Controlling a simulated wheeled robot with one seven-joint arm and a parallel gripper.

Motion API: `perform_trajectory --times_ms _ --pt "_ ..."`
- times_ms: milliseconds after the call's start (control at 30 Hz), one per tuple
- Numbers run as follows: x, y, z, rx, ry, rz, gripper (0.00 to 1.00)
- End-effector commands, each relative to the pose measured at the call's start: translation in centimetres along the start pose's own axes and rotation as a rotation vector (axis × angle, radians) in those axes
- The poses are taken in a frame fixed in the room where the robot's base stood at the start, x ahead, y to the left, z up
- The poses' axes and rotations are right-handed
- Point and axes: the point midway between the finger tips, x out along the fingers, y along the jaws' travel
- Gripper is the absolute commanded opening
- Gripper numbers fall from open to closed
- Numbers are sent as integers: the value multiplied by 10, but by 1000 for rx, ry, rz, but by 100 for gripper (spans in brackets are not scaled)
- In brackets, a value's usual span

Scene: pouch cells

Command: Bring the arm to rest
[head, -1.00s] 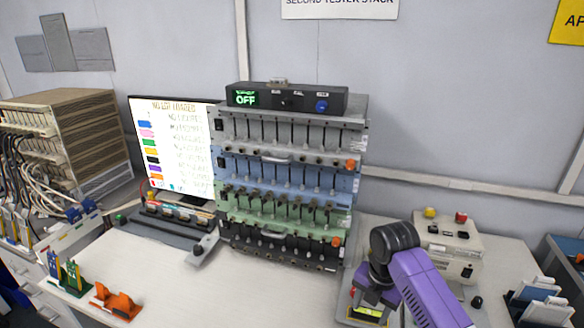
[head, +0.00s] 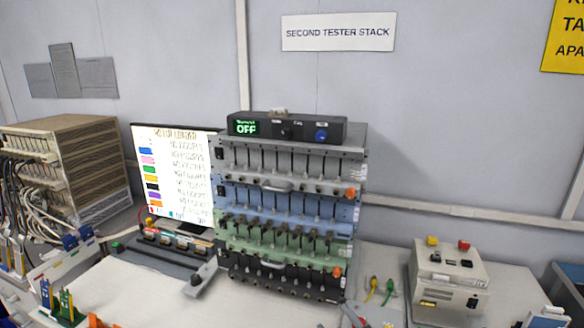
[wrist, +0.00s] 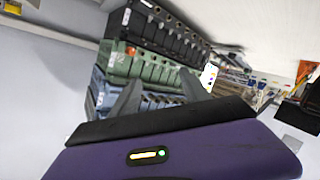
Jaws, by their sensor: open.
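My gripper (wrist: 160,92) shows in the wrist view as a purple body with two dark fingers spread apart. It is open, with nothing between the fingers. The tester stack (wrist: 150,65) is seen tilted beyond the fingers, and no contact is visible. In the head view my arm and gripper are not in view. The tester stack (head: 285,205) stands on the bench there, with grey, blue, green and black tiers.
A black box reading OFF (head: 287,127) sits on the stack. A lit screen (head: 172,175) stands to its left. A beige box with red and yellow buttons (head: 449,278) stands right. Bare bench (head: 135,285) lies front left.

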Motion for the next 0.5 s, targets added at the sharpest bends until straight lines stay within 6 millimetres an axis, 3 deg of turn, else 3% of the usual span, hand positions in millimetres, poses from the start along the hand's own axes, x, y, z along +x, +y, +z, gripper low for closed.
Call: perform_trajectory --times_ms 200,500 --pt "-82 -12 15 314 93 145 54" --pt "-209 -16 33 589 186 287 54"
